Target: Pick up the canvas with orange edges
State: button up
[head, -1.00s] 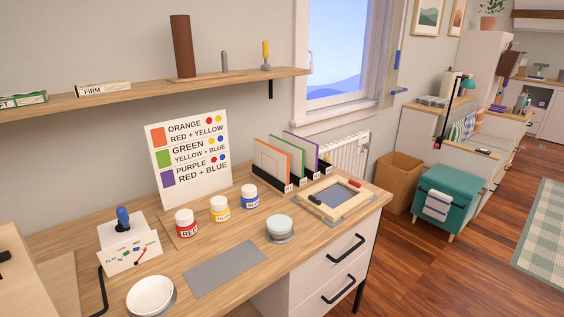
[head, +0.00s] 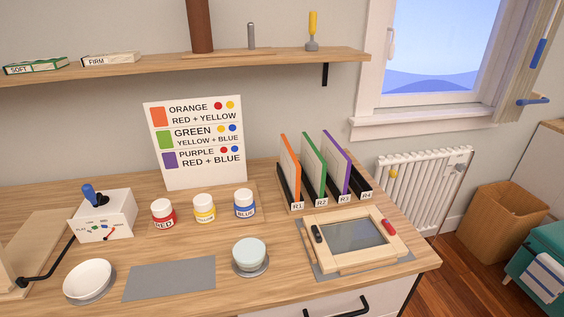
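The canvas with orange edges (head: 289,168) stands upright in the rack slot labelled R1, at the left end of a black rack (head: 297,205) on the wooden desk. Its orange edge faces me and its pale face is partly seen from the side. A green-edged canvas (head: 314,160) stands in R2 and a purple-edged canvas (head: 336,162) in R3. Slot R4 holds no canvas. My gripper is not in view.
A framed screen (head: 355,240) lies in front of the rack. Red (head: 163,214), yellow (head: 204,208) and blue (head: 244,204) jars stand left of it, before a colour chart (head: 194,143). A shelf (head: 190,68) runs above. A grey mat (head: 170,279) lies bare.

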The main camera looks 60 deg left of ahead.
aim_at(291, 168)
jog(key=u, duration=0.65)
jog(key=i, duration=0.9)
jog(key=u, duration=1.4)
jog(key=i, duration=0.5)
jog(key=u, duration=0.5)
